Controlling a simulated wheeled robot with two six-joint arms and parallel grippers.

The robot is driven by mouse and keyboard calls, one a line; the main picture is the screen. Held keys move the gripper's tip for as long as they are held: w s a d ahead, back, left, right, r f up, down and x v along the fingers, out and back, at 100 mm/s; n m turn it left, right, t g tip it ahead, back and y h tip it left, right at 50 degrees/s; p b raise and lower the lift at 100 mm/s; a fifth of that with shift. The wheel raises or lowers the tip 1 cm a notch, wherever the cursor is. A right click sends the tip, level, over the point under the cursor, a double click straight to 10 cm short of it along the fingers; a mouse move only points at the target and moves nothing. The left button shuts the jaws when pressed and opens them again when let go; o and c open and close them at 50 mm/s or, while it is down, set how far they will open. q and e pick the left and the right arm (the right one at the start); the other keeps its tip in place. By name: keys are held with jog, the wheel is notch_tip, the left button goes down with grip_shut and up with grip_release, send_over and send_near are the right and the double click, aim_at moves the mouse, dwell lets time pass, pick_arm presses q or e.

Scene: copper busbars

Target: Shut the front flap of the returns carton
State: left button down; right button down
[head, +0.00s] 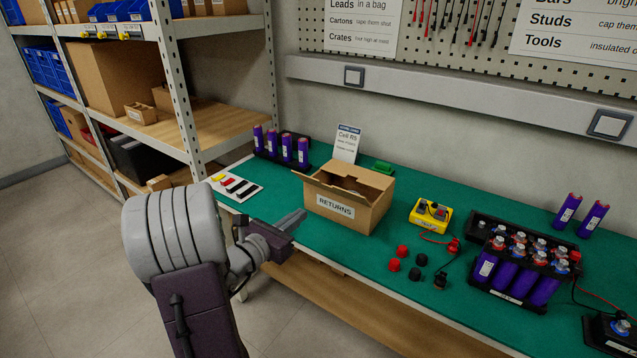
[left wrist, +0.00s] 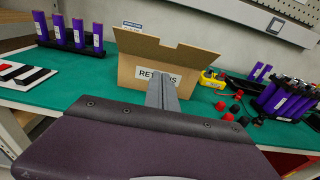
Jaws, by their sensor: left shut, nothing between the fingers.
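The returns carton (head: 348,210) is a brown cardboard box with a "RETURNS" label, standing on the green bench top. Its top is at least partly open. Its front flap (left wrist: 165,50) stands up and leans outward above the labelled face in the left wrist view. In the head view the flap (head: 328,189) shows as a narrow strip along the front top edge. My left gripper (head: 300,215) is shut and empty, just in front and left of the carton, below the flap. Its fingers (left wrist: 162,92) cover part of the label in the left wrist view. I cannot tell whether they touch the carton.
Purple cells in a black rack (head: 282,148) and a white card with fuses (head: 236,187) are left of the carton. A sign (head: 346,143) stands behind it. A yellow tester (head: 430,215), red and black caps (head: 404,258) and a battery pack (head: 520,262) are right.

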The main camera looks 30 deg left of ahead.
pick_arm(q)
jog(key=b, duration=0.1)
send_near(327, 188)
notch_tip(327, 188, down, 2)
jog(key=w, duration=0.2)
jog(key=shift+w+d+r+p, duration=0.2)
jog(key=shift+w+r, duration=0.35)
jog(key=shift+w, duration=0.25)
jog(key=shift+w+d+r+p, duration=0.15)
jog(key=shift+w+d+r, duration=0.05)
jog(key=shift+w+r, duration=0.5)
jog(key=shift+f, duration=0.1)
